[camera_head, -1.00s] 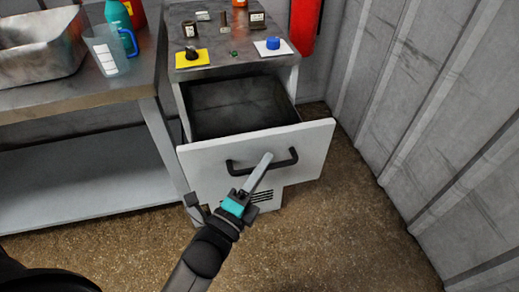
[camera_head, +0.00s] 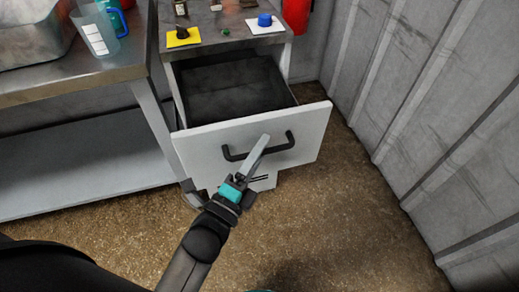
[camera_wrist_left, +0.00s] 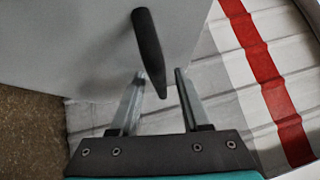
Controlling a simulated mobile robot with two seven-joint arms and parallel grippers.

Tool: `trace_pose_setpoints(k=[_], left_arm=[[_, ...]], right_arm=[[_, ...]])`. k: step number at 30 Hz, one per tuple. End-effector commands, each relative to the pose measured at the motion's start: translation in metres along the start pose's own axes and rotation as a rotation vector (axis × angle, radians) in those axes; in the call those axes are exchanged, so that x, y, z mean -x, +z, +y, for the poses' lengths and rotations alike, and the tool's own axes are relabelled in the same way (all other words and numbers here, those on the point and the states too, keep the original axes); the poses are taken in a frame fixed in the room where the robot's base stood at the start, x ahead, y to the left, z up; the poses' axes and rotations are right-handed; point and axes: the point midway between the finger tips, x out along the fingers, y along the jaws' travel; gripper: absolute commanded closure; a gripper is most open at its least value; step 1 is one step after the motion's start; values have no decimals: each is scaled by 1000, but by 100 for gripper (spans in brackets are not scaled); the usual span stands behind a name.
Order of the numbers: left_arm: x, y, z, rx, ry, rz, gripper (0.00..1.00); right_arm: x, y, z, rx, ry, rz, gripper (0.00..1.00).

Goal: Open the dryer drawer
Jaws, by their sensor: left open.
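The dryer drawer (camera_head: 192,150) is pulled out from its cabinet, and its dark inside (camera_head: 235,92) looks empty. Its white front carries a black bar handle (camera_head: 284,147). My left gripper (camera_head: 255,155) is at the handle, its fingers crossing it in the head view. In the left wrist view the handle (camera_wrist_left: 149,45) reaches down between the two spread fingers (camera_wrist_left: 158,85). The gripper is open, and I cannot tell whether a finger touches the bar. My right gripper is not in view.
On the cabinet top are a yellow pad (camera_head: 183,38) and a blue knob (camera_head: 265,20). A steel table (camera_head: 85,78) with a jug (camera_head: 97,30) stands left. A corrugated wall (camera_head: 425,110) closes the right side. Brown floor lies clear in front.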

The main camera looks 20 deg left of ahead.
Motion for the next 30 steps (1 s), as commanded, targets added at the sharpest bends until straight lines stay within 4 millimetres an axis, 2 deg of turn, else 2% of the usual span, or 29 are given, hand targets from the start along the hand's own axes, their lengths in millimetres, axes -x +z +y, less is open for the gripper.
trace_pose_setpoints(k=[6,11,24,30], left_arm=[[2,0,0,0,1,0,53],[18,0,0,1,4,-1,53],[109,0,0,1,7,-1,53],[140,0,0,1,3,-1,53]], right_arm=[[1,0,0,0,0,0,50],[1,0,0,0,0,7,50],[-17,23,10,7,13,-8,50],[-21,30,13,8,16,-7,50]])
